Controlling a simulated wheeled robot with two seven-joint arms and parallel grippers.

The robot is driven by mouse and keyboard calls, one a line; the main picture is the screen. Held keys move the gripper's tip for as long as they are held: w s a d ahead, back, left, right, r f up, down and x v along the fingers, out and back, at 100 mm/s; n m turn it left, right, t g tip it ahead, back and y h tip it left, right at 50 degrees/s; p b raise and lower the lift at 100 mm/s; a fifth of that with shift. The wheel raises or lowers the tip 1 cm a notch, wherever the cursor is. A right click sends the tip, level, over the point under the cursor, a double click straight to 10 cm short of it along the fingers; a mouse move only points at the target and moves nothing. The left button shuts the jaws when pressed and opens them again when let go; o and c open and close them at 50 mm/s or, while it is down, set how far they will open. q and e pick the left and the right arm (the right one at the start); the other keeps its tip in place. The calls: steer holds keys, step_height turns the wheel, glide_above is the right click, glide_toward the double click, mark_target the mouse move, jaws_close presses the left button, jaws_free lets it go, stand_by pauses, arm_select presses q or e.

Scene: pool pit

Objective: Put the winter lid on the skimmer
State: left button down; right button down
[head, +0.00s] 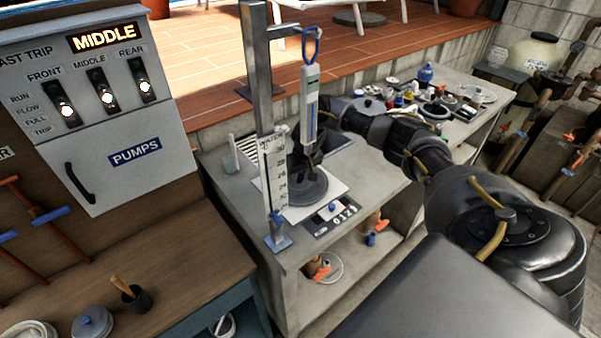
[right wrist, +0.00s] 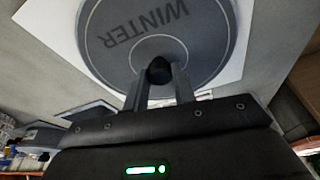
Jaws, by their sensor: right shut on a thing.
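The grey round winter lid (head: 303,190) lies over a white square plate (head: 337,184) on the concrete bench. The word WINTER shows on the lid in the right wrist view (right wrist: 112,35), with a dark knob (right wrist: 158,70) at its middle. My right gripper (head: 305,163) is above the lid, and its fingers (right wrist: 158,85) are shut on the knob. The lid looks about flat; I cannot tell whether it touches the plate. I cannot make out a skimmer opening; the lid hides the plate's middle. My left gripper is not in view.
A metal post (head: 258,90) and a WATER gauge (head: 274,180) stand left of the lid. Small items crowd the back right.

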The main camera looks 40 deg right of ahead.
steer(key=shift+f, duration=0.3)
stand_by(0.7)
steer(key=c, duration=0.9)
jaws_free()
steer(key=shift+p, duration=0.3)
steer(key=shift+r+p, duration=2.5)
steer(key=shift+p, duration=0.65)
